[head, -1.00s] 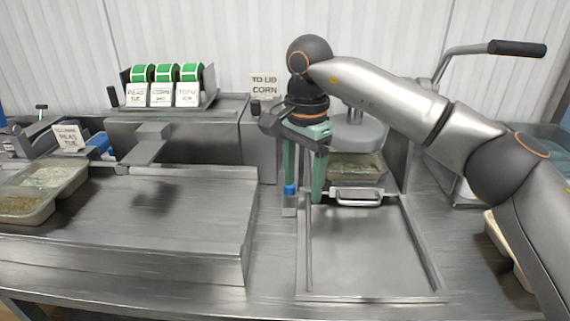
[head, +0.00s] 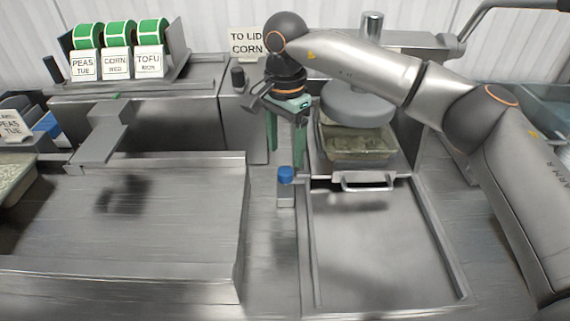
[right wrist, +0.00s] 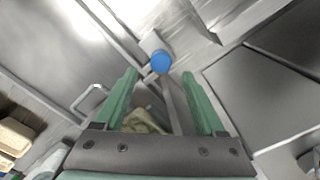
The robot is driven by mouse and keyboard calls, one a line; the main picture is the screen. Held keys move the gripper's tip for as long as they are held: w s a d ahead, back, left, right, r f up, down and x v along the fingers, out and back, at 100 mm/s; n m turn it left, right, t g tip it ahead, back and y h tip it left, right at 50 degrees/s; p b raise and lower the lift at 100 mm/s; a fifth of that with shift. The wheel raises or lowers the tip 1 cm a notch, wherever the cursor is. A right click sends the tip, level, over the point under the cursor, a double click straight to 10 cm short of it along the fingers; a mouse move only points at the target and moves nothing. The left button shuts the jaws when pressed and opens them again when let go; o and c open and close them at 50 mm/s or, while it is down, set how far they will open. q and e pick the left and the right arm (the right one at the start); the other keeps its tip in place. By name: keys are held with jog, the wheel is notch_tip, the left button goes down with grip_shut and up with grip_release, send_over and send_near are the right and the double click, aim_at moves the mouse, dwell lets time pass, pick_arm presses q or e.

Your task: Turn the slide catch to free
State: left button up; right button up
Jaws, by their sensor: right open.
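The slide catch has a blue knob (head: 285,174) on a small grey block at the left edge of the slide frame. In the right wrist view the blue knob (right wrist: 160,61) shows just beyond the fingertips, about midway between them. My right gripper (head: 285,157) has green fingers pointing down, apart and empty, close by the knob; I cannot tell the exact gap. The fingers also show apart in the right wrist view (right wrist: 159,75). The slide has a handle (head: 363,183) and a tray of greenish food (head: 358,144) behind it. My left gripper is not in view.
A bare recessed metal bed (head: 385,250) lies in front of the handle. A flat steel deck (head: 170,215) stands to the left. Behind are green label rolls (head: 118,34) and a "TO LID CORN" sign (head: 246,42). A round grey press (head: 357,103) is above the tray.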

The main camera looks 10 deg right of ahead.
aim_at(285, 170)
notch_tip(285, 170, down, 6)
jog(key=shift+r, duration=0.15)
jog(key=shift+c, duration=0.4)
grip_shut()
